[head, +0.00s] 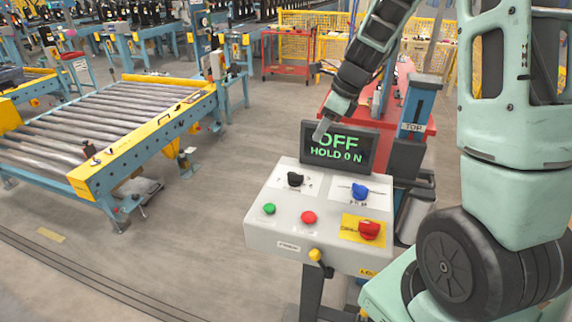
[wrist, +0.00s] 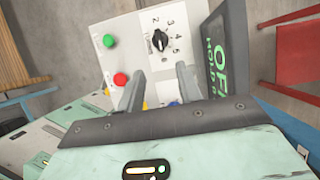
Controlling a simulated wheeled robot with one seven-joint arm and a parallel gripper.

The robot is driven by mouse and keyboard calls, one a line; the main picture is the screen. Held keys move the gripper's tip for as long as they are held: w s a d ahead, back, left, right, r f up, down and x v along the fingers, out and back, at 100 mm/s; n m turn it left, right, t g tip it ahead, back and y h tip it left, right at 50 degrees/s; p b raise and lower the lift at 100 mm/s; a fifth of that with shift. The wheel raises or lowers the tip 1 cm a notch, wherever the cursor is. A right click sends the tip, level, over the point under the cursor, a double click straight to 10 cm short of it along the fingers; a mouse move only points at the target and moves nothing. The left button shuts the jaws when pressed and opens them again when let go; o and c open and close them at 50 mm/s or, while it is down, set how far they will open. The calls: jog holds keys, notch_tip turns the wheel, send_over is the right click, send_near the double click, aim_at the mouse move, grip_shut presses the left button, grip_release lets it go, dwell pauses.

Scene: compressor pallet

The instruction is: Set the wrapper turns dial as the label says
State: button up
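The black dial (head: 295,180) sits on a white plate at the back left of the control box's (head: 263,228) sloped top. In the wrist view the black dial (wrist: 160,40) has numbers around it, about 2 to 6 readable; its exact setting is unclear. A blue dial (head: 360,191) is to its right, and a red dial (head: 369,230) on a yellow plate is nearer. My gripper (wrist: 161,70) is open, its two fingers apart with nothing between them, above the panel. No label naming the wrapper turns is readable.
A screen (head: 340,148) reading OFF, HOLD 0 N stands behind the dials. A green button (head: 269,208) and a red button (head: 308,217) are on the panel's near left. A roller conveyor (head: 110,125) stands to the left. The floor between is clear.

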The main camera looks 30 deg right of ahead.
aim_at(296, 173)
jog(key=x, duration=1.6)
jog(key=shift+a+f+p, duration=0.1)
jog(key=shift+f+p, duration=0.2)
grip_shut()
